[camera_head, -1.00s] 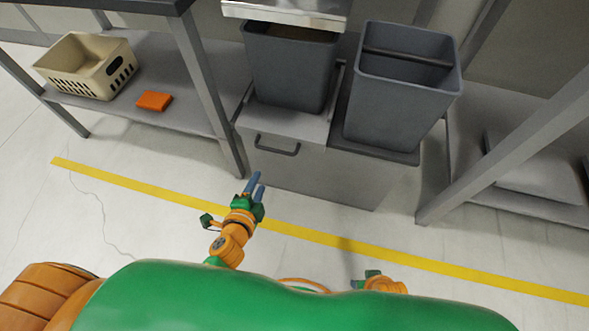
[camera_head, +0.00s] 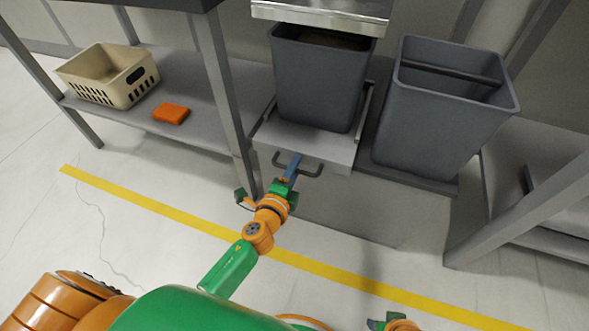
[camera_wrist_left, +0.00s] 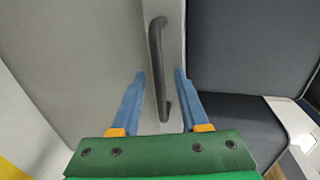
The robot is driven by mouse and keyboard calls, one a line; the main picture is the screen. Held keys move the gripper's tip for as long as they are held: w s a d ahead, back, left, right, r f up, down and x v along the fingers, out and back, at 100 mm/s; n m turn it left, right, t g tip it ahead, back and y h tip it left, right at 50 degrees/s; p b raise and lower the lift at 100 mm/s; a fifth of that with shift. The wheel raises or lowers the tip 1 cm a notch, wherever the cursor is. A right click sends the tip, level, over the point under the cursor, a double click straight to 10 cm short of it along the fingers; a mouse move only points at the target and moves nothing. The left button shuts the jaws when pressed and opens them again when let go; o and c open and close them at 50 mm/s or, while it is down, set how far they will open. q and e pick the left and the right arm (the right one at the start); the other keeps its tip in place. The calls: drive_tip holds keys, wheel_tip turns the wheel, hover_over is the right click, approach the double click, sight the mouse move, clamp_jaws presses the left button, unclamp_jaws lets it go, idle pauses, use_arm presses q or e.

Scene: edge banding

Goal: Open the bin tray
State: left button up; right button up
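The bin tray (camera_head: 340,148) is a grey sliding shelf with a dark bar handle (camera_head: 312,172) on its front. A dark grey bin (camera_head: 316,85) stands on it. My left gripper (camera_head: 296,160) is at the handle in the head view. In the left wrist view, the two blue fingers of my left gripper (camera_wrist_left: 158,75) are apart, with the handle (camera_wrist_left: 157,65) lying between them, not clamped. My right gripper (camera_head: 375,323) shows only partly at the bottom edge of the head view; its fingers are not clear.
A second grey bin (camera_head: 440,115) stands to the right. A shelf at left holds a beige basket (camera_head: 122,92) and an orange block (camera_head: 171,113). Table legs stand on both sides. The floor around the yellow line (camera_head: 190,218) is clear.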

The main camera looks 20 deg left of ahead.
use_arm(q)
clamp_jaws()
idle(1.3)
